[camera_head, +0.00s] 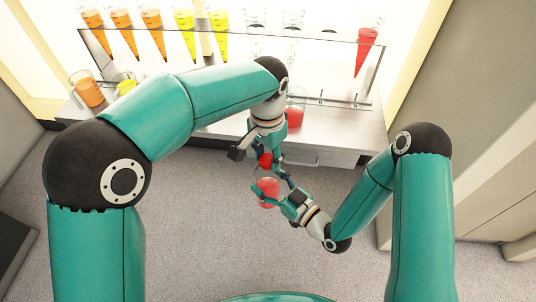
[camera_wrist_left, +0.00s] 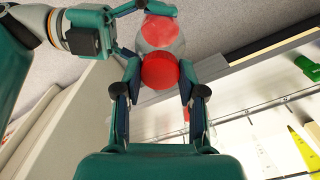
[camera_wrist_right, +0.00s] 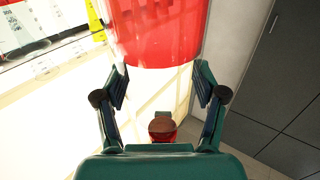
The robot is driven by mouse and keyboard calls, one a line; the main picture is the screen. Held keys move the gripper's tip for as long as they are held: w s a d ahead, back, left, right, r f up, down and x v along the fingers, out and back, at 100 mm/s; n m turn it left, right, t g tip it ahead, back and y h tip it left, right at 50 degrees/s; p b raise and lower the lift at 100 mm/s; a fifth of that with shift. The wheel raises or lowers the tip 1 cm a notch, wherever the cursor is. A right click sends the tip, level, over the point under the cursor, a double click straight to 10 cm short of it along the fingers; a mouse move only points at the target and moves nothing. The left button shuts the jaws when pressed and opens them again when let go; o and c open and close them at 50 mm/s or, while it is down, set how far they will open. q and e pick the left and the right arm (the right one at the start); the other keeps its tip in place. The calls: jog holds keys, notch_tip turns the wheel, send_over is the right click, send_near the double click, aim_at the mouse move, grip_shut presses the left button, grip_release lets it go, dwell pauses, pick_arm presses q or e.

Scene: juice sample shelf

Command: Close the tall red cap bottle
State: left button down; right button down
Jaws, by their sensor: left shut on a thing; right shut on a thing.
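My left gripper (camera_head: 265,157) is shut on a red cap (camera_head: 265,160) in the head view, above the floor in front of the counter. The cap also shows between the left fingers in the left wrist view (camera_wrist_left: 159,71). My right gripper (camera_head: 272,197) is shut on a clear bottle with red contents (camera_head: 267,187), just below the cap. In the head view a small space shows between cap and bottle. In the left wrist view the cap overlaps the bottle (camera_wrist_left: 160,32), so their contact is unclear. The bottle's red body (camera_wrist_right: 157,32) fills the top of the right wrist view.
A counter (camera_head: 340,125) stands ahead with a rack of cone tubes holding orange, yellow, clear and red contents. Floor below is clear.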

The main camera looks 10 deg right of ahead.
pick_arm(q)
jog(key=m, duration=0.5)
jog(key=shift+m, duration=0.4)
jog(key=c, duration=0.7)
grip_release()
jog(key=shift+r, duration=2.25)
